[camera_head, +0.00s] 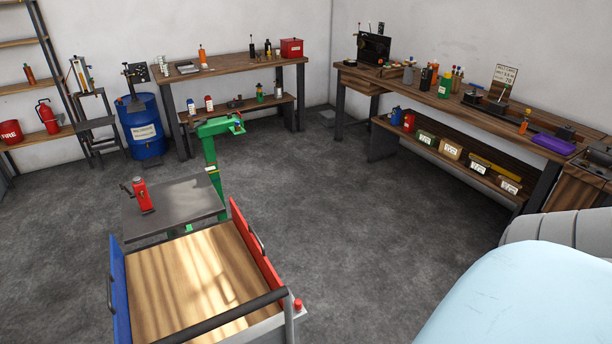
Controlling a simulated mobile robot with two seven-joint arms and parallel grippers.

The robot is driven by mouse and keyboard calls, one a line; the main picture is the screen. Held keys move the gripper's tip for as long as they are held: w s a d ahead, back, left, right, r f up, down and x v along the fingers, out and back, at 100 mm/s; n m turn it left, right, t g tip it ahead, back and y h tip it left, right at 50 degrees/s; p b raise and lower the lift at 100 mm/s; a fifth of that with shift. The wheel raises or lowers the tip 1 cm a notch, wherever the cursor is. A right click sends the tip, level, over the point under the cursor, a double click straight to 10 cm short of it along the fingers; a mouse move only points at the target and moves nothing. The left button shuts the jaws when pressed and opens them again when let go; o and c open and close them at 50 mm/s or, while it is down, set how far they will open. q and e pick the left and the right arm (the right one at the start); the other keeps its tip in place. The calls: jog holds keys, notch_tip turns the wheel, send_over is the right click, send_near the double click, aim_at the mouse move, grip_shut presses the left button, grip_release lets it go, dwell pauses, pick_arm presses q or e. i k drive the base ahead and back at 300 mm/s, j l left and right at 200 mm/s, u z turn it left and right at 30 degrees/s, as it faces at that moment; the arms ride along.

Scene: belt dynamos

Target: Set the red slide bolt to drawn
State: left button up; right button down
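I cannot make out a red slide bolt for certain in the head view. Red items that show are a small upright device (142,196) with a dark crank-like part on a grey-topped table, a red box (291,48) on the back bench, and a small red knob (298,304) at the cart's near right corner. At this distance, no bolt or its position can be read on any of them. Neither of my grippers is in view.
A cart (195,280) with a wooden bed, blue and red sides stands in front. Behind it are the grey table (180,207) and a green stand (209,155). Benches line the walls. A pale blue surface (530,300) fills the lower right. Middle floor is clear.

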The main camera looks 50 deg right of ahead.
aim_at(297, 303)
jog(key=i+l, duration=0.1)
jog(key=l, duration=0.35)
jog(key=i+l, duration=0.1)
jog(key=l, duration=0.3)
jog(key=i+l, duration=0.1)
jog(key=l, duration=0.35)
jog(key=i+l, duration=0.1)
jog(key=l, duration=0.3)
jog(key=i+l, duration=0.15)
jog(key=l, duration=0.3)
